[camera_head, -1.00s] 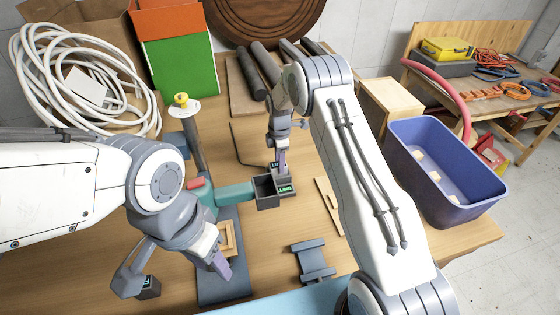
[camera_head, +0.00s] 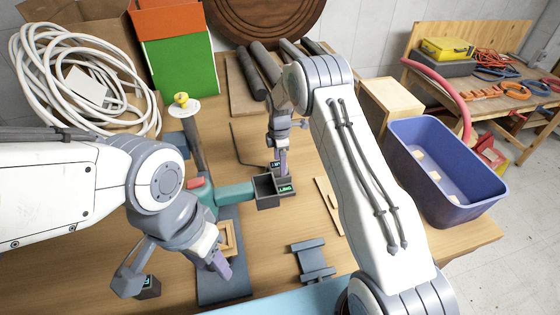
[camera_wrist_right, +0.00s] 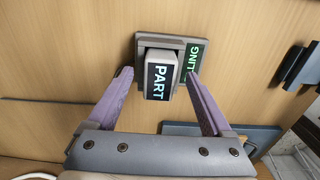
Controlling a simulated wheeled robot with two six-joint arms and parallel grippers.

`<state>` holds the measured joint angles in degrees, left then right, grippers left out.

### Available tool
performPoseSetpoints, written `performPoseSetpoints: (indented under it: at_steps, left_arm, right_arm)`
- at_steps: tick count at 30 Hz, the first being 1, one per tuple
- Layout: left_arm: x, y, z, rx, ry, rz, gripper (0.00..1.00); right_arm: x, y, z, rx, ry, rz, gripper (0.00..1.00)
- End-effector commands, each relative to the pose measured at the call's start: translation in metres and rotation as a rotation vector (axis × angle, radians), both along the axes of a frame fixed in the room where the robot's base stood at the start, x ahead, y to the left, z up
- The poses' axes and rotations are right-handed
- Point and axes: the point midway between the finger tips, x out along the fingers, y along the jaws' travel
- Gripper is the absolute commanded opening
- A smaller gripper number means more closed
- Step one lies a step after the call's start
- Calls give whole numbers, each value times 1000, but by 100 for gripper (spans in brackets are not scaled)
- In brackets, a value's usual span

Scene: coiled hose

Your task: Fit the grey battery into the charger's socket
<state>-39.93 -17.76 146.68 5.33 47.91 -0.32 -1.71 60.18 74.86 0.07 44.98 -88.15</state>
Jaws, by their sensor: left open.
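The grey battery (camera_wrist_right: 157,76), with a "PART" label, stands between my right gripper's fingers (camera_wrist_right: 158,78) in the right wrist view. Gaps show on both sides of it, so the right gripper is open around it. Behind it is the grey charger (camera_wrist_right: 145,40) with a green-lettered display, partly covered. I cannot tell how deep the battery sits in it. In the head view the charger (camera_head: 266,201) is a dark box with an open compartment, and the right gripper (camera_head: 280,160) is just above its far side. My left gripper (camera_head: 172,275) is open and empty at the lower left.
A teal tool (camera_head: 235,194) lies left of the charger. A grey bracket (camera_head: 312,262) is at the front, a wooden strip (camera_head: 329,205) to the right. A blue bin (camera_head: 445,180) stands further right.

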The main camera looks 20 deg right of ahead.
Motion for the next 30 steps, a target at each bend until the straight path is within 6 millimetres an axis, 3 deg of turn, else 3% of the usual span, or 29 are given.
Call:
performPoseSetpoints:
  at_steps: [8,21,30]
  left_arm:
    - [0,0,-8,0,0,1,50]
    - [0,0,-38,0,1,6,50]
    - [0,0,-39,0,1,7,50]
  right_arm:
    - [1,0,12,0,-4,0,84]
    - [1,0,91,0,-4,0,84]
    - [0,0,105,0,0,0,84]
